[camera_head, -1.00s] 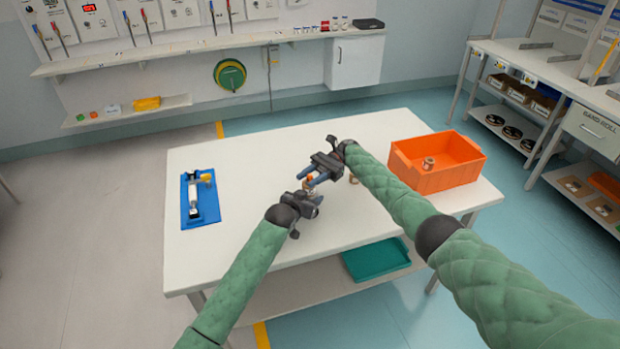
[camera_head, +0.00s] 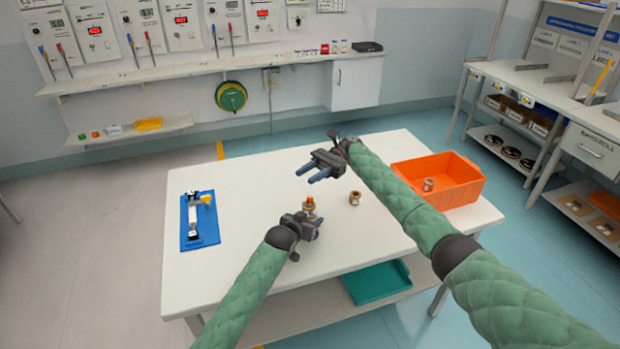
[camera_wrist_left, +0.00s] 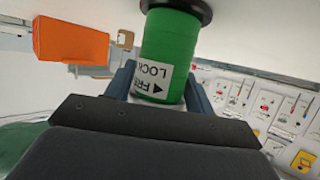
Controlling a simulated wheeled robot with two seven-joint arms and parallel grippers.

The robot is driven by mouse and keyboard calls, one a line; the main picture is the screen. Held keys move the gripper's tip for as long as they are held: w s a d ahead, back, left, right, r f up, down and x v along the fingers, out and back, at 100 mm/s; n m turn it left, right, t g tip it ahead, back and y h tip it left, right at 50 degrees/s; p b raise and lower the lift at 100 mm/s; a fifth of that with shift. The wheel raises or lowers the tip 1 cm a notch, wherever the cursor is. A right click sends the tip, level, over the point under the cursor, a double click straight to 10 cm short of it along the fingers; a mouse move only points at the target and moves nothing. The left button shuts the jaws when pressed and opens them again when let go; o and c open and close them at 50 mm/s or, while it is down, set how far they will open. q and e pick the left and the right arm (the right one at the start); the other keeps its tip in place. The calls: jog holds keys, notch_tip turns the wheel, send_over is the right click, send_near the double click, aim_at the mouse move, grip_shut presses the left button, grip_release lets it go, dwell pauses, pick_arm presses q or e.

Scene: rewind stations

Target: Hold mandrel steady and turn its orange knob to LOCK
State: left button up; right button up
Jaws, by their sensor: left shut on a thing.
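The mandrel (camera_head: 308,209) stands upright on the white table with its orange knob (camera_head: 310,199) on top. In the left wrist view it is a green cylinder (camera_wrist_left: 172,45) with a dark flange and a white label (camera_wrist_left: 150,80) showing "LOCK", part of "FREE" and an arrow. My left gripper (camera_head: 306,216) is shut on the mandrel, its fingers on either side of the green body. My right gripper (camera_head: 307,175) is open and empty, behind and above the knob, apart from it. The knob is out of the left wrist view, and its setting is too small to read.
A small brown spool-like part (camera_head: 355,198) stands to the right on the table (camera_head: 245,255). An orange bin (camera_head: 463,192) at the right holds a similar part (camera_head: 428,184). A blue tray (camera_head: 207,237) with a tool lies at the left. Table space between tray and mandrel is clear.

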aim_at(304, 203)
jog(key=shift+o, duration=0.2)
jog(key=shift+w+d+f+m+t+y, duration=0.1)
jog(key=shift+d+f+m+t+y, duration=0.05)
jog(key=shift+f+m+t+y, duration=0.2)
jog(key=s+d+f+m+t+y, duration=0.35)
jog(key=d+f+m+t, duration=0.65)
jog(key=t, duration=0.7)
jog(key=shift+m, duration=0.65)
jog(key=x, duration=0.8)
jog(key=r+x, duration=0.1)
jog(key=x, duration=0.3)
jog(key=shift+w+a, duration=0.25)
jog(key=shift+a, duration=0.05)
grip_shut()
